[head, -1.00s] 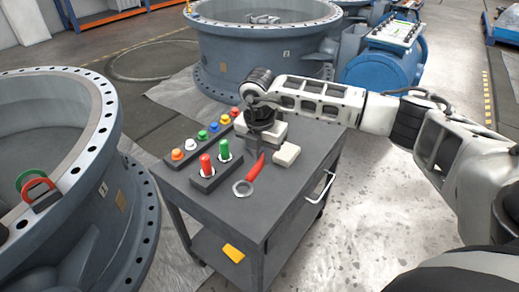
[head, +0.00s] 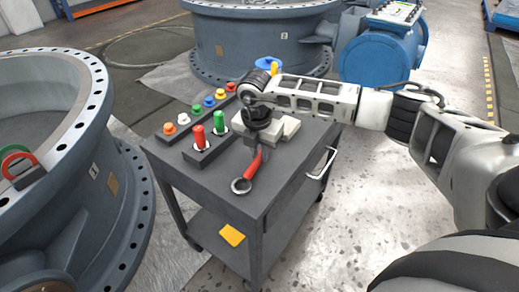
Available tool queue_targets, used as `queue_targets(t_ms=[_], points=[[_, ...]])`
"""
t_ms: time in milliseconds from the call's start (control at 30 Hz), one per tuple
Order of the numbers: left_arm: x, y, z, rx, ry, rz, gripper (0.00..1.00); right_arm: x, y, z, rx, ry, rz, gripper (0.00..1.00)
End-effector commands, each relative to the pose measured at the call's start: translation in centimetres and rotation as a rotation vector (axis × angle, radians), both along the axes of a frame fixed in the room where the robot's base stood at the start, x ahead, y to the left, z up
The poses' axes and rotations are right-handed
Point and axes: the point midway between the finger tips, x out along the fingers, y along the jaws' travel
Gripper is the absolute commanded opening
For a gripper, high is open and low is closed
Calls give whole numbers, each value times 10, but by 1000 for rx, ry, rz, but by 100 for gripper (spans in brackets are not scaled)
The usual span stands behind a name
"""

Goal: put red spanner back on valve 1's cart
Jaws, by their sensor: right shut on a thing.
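The red spanner (head: 254,164) has a red handle and a grey ring end. It lies over the front part of the dark grey cart top (head: 215,185), ring towards the front. My right gripper (head: 257,148) reaches down from above at the handle's far end and is shut on the spanner. The fingers are partly hidden by the wrist. I cannot tell whether the spanner touches the cart top. The cart stands beside the large grey valve (head: 118,180) on the left. My left gripper is not in view.
A block with a red and a green peg (head: 200,145) and a row of coloured knobs (head: 209,101) stand on the cart's left side. The cart's front is clear. Another large valve (head: 240,40) stands behind.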

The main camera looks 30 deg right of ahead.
Motion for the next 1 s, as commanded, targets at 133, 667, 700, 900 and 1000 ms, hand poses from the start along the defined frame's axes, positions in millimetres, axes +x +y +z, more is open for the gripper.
queue_targets(t_ms=[133, 667, 700, 900, 1000], points=[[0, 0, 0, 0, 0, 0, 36, 0, 0, -2, -2, 1, -1, 43], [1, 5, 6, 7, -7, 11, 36, -1, 2, 30, -1, -3, -1, 43], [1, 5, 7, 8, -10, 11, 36, -2, 3, 39, -1, -3, 0, 43], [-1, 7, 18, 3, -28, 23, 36, -4, 8, 89, -1, -5, 1, 43], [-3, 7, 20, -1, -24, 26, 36, -6, 10, 112, -2, -3, 0, 43]])
